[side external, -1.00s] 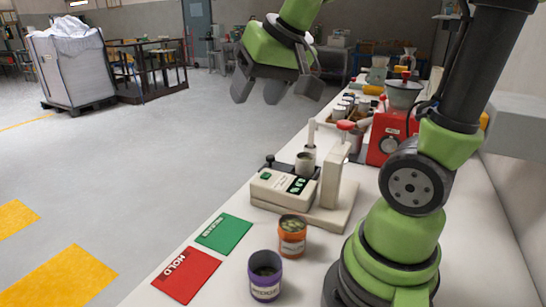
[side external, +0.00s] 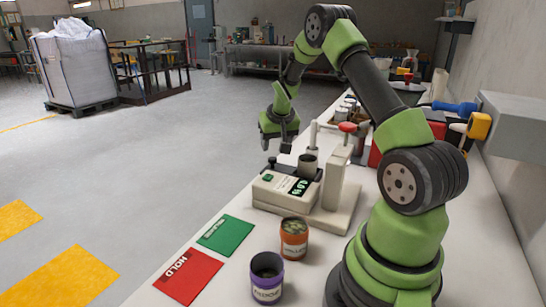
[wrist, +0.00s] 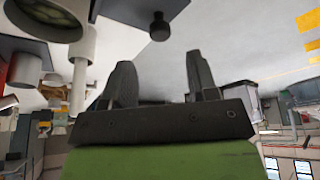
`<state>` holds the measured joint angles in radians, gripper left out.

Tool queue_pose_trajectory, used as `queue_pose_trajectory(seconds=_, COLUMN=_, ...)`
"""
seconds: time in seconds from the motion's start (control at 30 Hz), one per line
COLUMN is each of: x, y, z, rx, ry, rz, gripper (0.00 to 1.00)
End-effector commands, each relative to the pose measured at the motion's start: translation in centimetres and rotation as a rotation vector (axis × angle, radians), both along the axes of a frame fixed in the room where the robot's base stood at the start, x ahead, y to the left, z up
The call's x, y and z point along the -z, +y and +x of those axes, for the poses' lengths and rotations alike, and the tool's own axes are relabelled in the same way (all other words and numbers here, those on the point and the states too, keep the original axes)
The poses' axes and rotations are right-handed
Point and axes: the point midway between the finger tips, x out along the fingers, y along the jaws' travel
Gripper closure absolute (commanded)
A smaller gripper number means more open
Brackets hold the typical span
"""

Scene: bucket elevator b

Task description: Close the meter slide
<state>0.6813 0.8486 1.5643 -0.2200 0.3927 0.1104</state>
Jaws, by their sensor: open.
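The meter (side external: 285,189) is a beige bench unit with a small display and a dark plate on top. A small black knob (side external: 272,160) stands at its far left end and also shows in the wrist view (wrist: 159,27); I take it for the handle of the meter slide. A dark cup (side external: 308,164) stands on the unit. I cannot tell how far the slide is out. My gripper (side external: 279,146) is open and empty, fingers down, above and behind the knob, apart from it. Its fingers (wrist: 161,80) are spread in the wrist view.
An orange jar (side external: 293,240), a purple jar (side external: 266,281), a green card (side external: 226,235) and a red HOLD card (side external: 188,276) lie nearer. More equipment crowds the bench behind. The left floor is open.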

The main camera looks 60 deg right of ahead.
Motion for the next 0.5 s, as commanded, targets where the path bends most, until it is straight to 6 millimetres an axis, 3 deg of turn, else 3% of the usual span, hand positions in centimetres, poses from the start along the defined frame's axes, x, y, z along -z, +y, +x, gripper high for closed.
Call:
queue_pose_trajectory(seconds=0.2, x=3.8, y=-1.0, z=1.0, rx=0.002, ry=0.002, rz=0.003, gripper=0.46)
queue_pose_trajectory(seconds=0.5, x=5.8, y=-1.6, z=1.7, rx=0.001, ry=-0.001, rz=0.001, gripper=0.46)
